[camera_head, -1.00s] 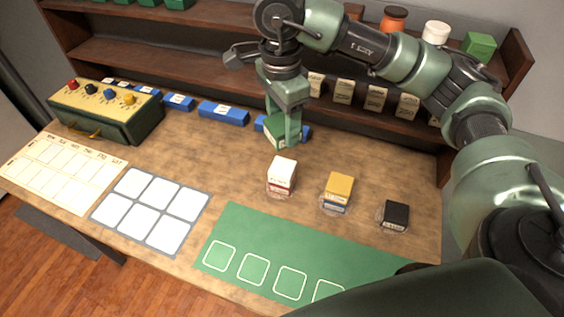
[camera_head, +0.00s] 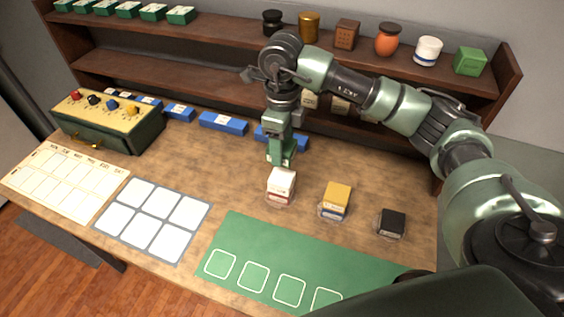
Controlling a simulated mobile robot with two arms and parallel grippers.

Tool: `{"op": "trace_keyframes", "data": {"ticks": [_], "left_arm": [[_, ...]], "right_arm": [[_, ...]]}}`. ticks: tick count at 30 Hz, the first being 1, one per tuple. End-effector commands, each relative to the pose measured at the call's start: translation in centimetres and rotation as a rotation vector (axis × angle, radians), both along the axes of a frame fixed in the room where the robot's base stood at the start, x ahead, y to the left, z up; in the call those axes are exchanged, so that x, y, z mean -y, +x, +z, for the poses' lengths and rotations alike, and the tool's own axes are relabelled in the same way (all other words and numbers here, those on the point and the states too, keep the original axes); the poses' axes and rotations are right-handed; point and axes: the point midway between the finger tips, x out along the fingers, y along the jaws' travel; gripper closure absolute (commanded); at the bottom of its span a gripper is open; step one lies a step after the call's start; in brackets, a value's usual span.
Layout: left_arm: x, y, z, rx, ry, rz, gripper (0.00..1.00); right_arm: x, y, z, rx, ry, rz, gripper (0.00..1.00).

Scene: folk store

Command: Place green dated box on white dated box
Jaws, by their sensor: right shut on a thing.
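The white dated box (camera_head: 281,187) stands on the wooden table in front of the shelves. My right gripper (camera_head: 282,160) points down just above and behind its top in the picture. It is shut on the green dated box (camera_head: 281,154), which shows only partly between the fingers and blends with their green colour. I cannot tell whether the green box touches the white box. My left gripper is not in view.
A yellow box (camera_head: 336,197) and a black box (camera_head: 391,222) stand to the right of the white box. A green mat (camera_head: 290,254) lies in front, a white-squared tray (camera_head: 153,218) to the left. Blue boxes (camera_head: 223,123) line the back below the shelves.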

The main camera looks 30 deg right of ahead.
Motion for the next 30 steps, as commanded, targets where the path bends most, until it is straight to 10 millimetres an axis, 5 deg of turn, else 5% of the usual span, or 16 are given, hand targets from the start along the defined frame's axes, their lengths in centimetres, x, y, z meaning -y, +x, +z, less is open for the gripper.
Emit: {"op": "trace_keyframes", "data": {"ticks": [16, 29, 30], "left_arm": [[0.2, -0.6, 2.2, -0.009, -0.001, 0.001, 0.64], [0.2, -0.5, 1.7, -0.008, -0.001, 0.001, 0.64], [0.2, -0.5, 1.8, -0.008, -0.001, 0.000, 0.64]], "right_arm": [[-0.1, -0.1, -7.0, -0.003, 0.000, 0.001, 0.89], [0.0, 0.0, -8.0, 0.001, 0.000, 0.002, 0.89], [0.0, 0.0, -8.0, 0.001, 0.000, 0.002, 0.40]]}}
